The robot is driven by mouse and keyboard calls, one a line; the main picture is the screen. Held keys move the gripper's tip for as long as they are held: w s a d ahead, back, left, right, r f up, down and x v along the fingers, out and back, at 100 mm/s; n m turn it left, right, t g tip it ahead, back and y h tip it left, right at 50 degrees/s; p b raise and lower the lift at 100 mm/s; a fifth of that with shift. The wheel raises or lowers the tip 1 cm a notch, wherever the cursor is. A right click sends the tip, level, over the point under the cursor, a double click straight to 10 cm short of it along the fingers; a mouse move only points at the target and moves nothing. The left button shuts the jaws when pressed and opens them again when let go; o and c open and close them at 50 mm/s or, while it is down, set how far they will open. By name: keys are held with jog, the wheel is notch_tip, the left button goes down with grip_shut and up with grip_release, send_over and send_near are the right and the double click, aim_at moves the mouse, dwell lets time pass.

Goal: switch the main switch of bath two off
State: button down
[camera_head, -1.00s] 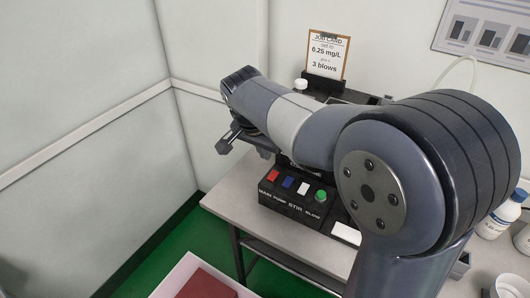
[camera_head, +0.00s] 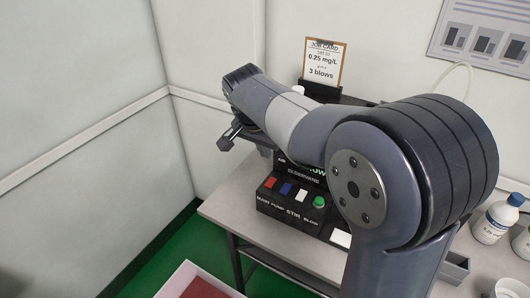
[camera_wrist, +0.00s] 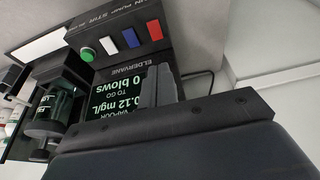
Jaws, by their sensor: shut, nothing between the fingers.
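A black control box labelled ELDERVANE (camera_head: 290,212) stands on the bench, with a row of controls on its front panel. The red switch (camera_head: 270,183) sits above the word MAIN at the left end. In the wrist view the box appears upside down, with the red switch (camera_wrist: 154,32) at the right end of the row. Its screen (camera_wrist: 125,95) reads vapour 0.12 mg/L and 0 blows to go. My gripper (camera_wrist: 158,73) is shut and empty, in front of part of the screen and apart from the red switch in that picture. No "bath two" label is legible.
Next to the red switch are a blue switch (camera_head: 286,189), a white switch (camera_head: 302,195) and a green button (camera_head: 319,201). A job card (camera_head: 324,62) stands behind the box. A white bottle (camera_head: 494,220) stands at the right. Part of the bench is hidden by my arm.

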aim_at(269, 184)
jog(key=x, duration=1.1)
jog(key=shift+s+a+f+b, duration=0.15)
jog(key=shift+s+f+b, duration=0.1)
jog(key=shift+s+b, duration=0.05)
jog(key=shift+w+f+b, duration=0.1)
jog(key=shift+f+b, duration=0.2)
jog(key=shift+f, duration=0.05)
jog(key=shift+r, duration=0.1)
jog(key=shift+s, duration=0.3)
jog(key=shift+s+a, duration=0.35)
jog(key=shift+s, duration=0.2)
